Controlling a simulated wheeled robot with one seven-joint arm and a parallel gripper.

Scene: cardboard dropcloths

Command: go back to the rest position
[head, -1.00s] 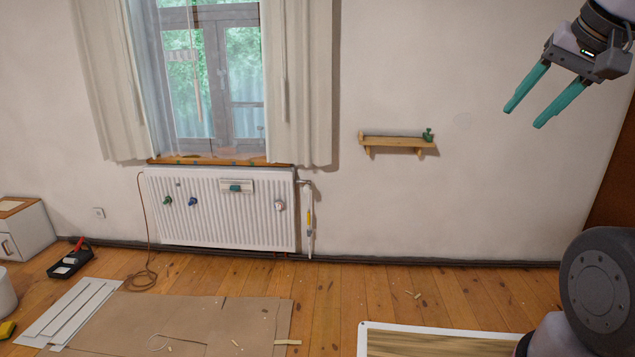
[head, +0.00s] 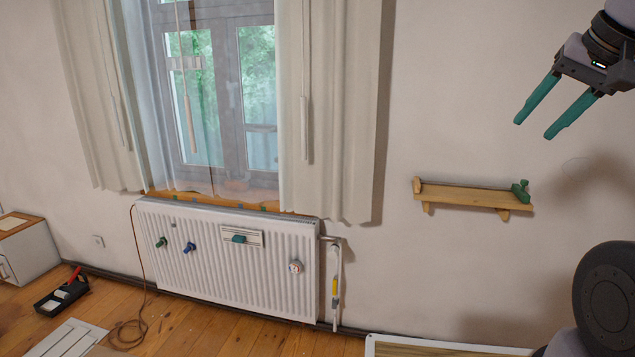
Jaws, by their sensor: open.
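My gripper (head: 537,119) is at the upper right of the head view, held up in front of the bare wall. Its two teal fingers point down and to the left. They are apart with nothing between them. Part of my arm shows at the right edge and lower right. The gripper touches nothing that I can see.
A wooden wall shelf (head: 470,195) holds a small green object (head: 521,190) at its right end. A white radiator (head: 225,262) stands below the curtained window (head: 228,95). A black paint tray (head: 62,292) and white strips (head: 66,340) lie on the wooden floor (head: 185,325).

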